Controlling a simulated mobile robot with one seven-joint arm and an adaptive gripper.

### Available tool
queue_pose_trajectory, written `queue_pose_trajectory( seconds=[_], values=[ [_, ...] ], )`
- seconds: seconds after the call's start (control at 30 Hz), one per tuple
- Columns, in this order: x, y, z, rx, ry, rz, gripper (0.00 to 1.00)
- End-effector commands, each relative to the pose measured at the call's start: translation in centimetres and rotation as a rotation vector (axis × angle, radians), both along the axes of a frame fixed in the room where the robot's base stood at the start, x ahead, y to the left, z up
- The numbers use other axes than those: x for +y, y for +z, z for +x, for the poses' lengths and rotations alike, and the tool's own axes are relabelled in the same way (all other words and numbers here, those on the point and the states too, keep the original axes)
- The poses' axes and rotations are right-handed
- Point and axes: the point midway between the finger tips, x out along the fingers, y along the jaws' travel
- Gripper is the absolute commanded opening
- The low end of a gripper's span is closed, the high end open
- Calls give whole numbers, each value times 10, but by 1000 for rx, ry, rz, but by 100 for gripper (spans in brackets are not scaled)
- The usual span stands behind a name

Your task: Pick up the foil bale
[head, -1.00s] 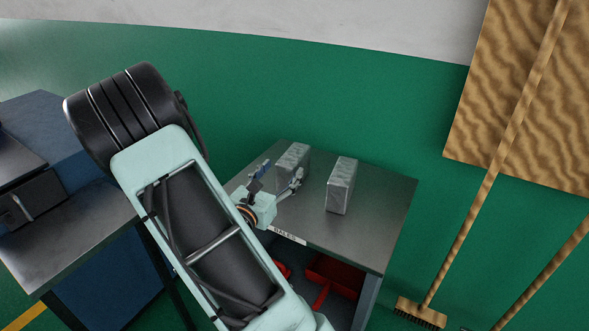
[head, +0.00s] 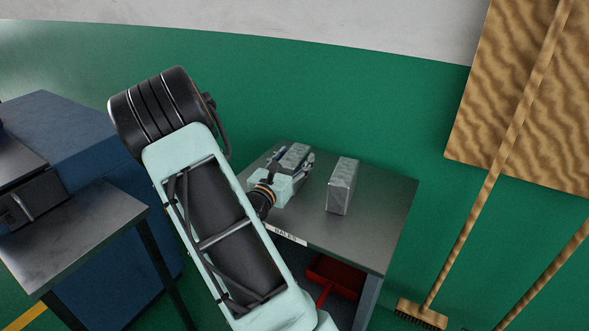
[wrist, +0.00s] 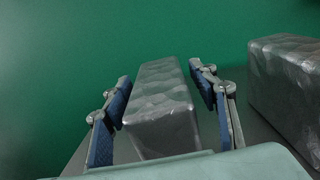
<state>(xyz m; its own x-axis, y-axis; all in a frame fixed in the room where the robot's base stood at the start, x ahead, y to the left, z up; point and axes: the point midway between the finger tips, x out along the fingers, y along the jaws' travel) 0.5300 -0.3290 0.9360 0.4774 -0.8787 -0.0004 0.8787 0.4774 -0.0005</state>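Two silver foil bales stand on a grey metal table (head: 375,232) marked with a "BALES" label. The left foil bale (head: 296,155) is partly hidden behind my gripper (head: 293,166) in the head view. In the wrist view this foil bale (wrist: 160,105) lies between the two blue-padded fingers of my gripper (wrist: 163,93). The fingers are open, with a gap showing on each side of the bale. The right foil bale (head: 341,186) stands apart from my gripper. It also shows at the right edge of the wrist view (wrist: 288,90).
A broom (head: 462,240) and a wood-patterned panel (head: 500,120) are at the right. A blue cabinet (head: 75,145) and another metal-topped bench (head: 85,232) are at the left. The table's right side is clear.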

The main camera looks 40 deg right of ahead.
Motion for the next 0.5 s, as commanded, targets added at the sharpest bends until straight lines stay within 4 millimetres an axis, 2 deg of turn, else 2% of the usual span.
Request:
queue_pose_trajectory(
  seconds=[0.03,0.4,0.5],
  values=[
    [0,0,0,0,0,0,46],
    [0,1,0,-2,0,-1,6],
    [0,1,0,-2,0,-1,6]
  ],
)
